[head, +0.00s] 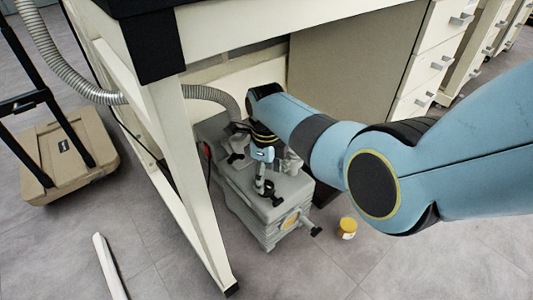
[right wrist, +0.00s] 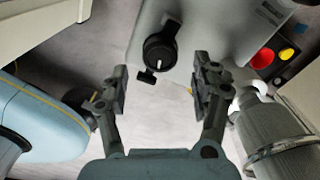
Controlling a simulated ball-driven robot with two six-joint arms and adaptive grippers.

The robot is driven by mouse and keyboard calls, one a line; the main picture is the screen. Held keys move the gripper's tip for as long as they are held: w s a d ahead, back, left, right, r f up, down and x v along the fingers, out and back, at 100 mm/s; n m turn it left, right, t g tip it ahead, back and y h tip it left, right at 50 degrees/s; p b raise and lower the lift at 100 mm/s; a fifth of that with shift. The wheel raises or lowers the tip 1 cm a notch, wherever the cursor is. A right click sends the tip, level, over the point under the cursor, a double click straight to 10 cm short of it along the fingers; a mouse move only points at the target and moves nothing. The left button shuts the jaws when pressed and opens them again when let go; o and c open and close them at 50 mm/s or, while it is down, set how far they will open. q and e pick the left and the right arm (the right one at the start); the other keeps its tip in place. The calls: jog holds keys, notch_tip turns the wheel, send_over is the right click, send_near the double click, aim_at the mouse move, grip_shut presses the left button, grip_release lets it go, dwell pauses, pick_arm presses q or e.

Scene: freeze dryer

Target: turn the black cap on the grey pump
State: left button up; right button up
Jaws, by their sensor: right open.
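The grey pump (head: 250,207) stands on the floor under the bench. In the right wrist view the pump's grey top (right wrist: 210,22) fills the upper middle. The black cap (right wrist: 160,50) sits there, round, with a white mark and a small side lever. My right gripper (right wrist: 161,84) is open and empty, one finger on each side below the cap, apart from it in the picture. In the head view my right gripper (head: 264,180) is over the pump's top, and I cannot clearly separate the cap from its fingers. My left gripper is not in view.
A ribbed hose (head: 205,93) runs to the pump behind a white bench leg (head: 187,190). Red (right wrist: 263,58) and yellow (right wrist: 286,54) round parts sit at the pump's side. An orange-yellow jar (head: 347,228) stands on the floor. A beige cart (head: 60,160) is at left.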

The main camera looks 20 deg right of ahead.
aim_at(267, 185)
notch_tip(267, 185, up, 8)
jog(key=shift+r, duration=0.15)
dwell(0.5)
